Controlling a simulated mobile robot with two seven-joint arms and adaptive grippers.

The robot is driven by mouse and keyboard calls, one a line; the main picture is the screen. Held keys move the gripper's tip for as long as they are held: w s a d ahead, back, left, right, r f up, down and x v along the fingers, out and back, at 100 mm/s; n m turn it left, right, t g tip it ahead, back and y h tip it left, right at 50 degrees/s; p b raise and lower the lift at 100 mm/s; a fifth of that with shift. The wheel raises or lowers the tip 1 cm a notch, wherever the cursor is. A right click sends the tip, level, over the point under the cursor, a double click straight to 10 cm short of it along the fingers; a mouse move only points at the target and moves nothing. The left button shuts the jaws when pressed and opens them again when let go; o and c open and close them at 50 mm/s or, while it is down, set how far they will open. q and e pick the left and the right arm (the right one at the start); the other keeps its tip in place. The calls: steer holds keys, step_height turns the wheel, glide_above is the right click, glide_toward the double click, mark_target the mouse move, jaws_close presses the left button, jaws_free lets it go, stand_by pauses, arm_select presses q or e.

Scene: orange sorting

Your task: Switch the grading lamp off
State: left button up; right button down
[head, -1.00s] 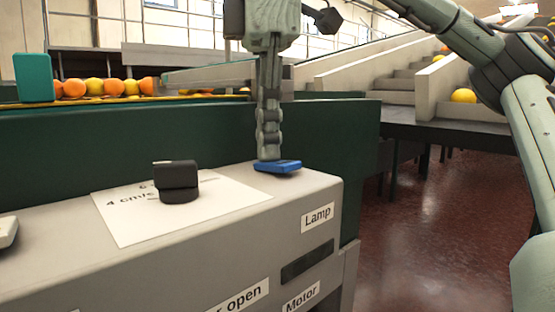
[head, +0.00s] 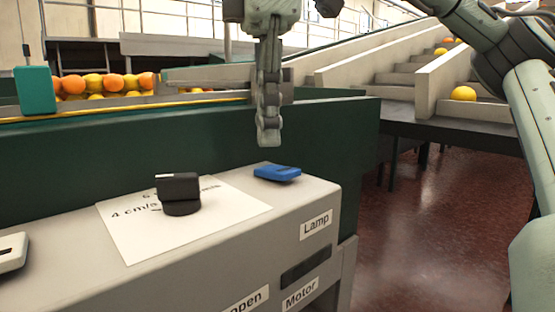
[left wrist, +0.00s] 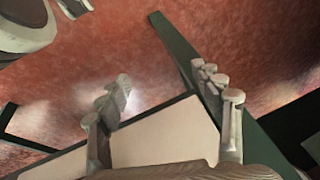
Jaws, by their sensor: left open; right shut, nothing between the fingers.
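A blue switch (head: 277,173) sits on top of the grey control box, near its right end, above the "Lamp" label (head: 316,225). I cannot tell which way the switch is tilted. No lamp light can be made out for certain. My right gripper (head: 268,140) is shut and empty, pointing down. Its fingertips are a little above the blue switch and apart from it. My left gripper (left wrist: 165,85) is open and empty in the left wrist view, with reddish floor beyond it. It does not show in the head view.
The grey control box (head: 180,265) also carries a black knob (head: 180,193) on a white sheet, a pale switch (head: 11,252) and a "Motor" label (head: 300,295). A green conveyor wall (head: 100,150) stands behind. Oranges (head: 115,82) lie beyond it. Red floor is open at right.

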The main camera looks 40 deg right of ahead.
mark_target(269, 167)
steer(key=shift+r+p, duration=1.15)
steer(key=shift+r, duration=0.15)
steer(key=shift+r+p, duration=0.85)
arm_select(q)
step_height(269, 167, down, 10)
steer(key=shift+w+d+g+h, duration=0.2)
steer(key=shift+w+g+h, duration=0.1)
steer(key=shift+w, duration=0.15)
arm_select(e)
steer(key=shift+r, duration=0.1)
